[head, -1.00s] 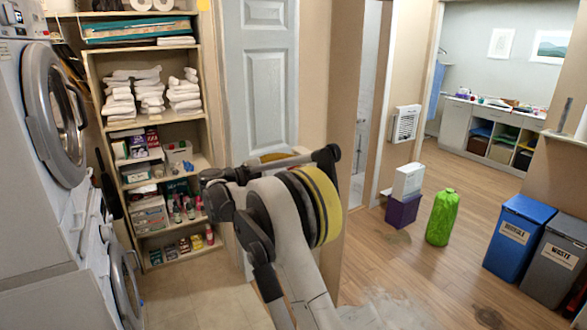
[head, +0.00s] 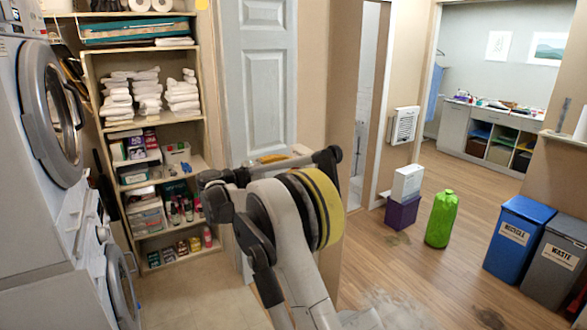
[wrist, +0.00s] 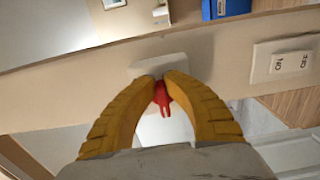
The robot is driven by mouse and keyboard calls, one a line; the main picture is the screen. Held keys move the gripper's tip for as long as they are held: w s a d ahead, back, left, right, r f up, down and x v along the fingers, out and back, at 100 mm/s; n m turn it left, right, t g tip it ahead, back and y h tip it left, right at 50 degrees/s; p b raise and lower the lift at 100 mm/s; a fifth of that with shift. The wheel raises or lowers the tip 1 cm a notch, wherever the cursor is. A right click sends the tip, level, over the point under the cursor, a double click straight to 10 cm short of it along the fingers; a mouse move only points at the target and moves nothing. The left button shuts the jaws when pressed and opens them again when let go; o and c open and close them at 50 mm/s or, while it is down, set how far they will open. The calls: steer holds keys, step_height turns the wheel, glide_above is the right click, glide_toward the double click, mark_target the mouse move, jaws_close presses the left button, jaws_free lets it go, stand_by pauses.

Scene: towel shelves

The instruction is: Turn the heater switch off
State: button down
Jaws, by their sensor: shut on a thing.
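In the wrist view, my gripper (wrist: 162,80) has its two yellow fingers closed together on a small red switch lever (wrist: 162,98). The lever sits at a white wall plate (wrist: 158,67), and its forked red end shows between and below the fingertips. The fingers cover part of the lever and plate. A white label plate (wrist: 284,60) marked ON and OFF is on the wall to the right. In the head view my arm hides the switch and the fingertips.
In the head view, shelves of towels (head: 130,100) and stacked washers (head: 45,115) stand left. A white louvred wall unit (head: 404,125), a purple box (head: 402,212), a green bag (head: 441,218) and blue and grey bins (head: 518,235) are right. Open floor lies between.

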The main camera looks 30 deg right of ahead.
stand_by(0.4)
steer(key=c, duration=1.5)
jaws_free()
steer(key=shift+w, duration=0.1)
steer(key=shift+o, duration=0.2)
steer(key=shift+d, duration=0.15)
steer(key=a, duration=1.2)
steer(key=shift+s, duration=0.2)
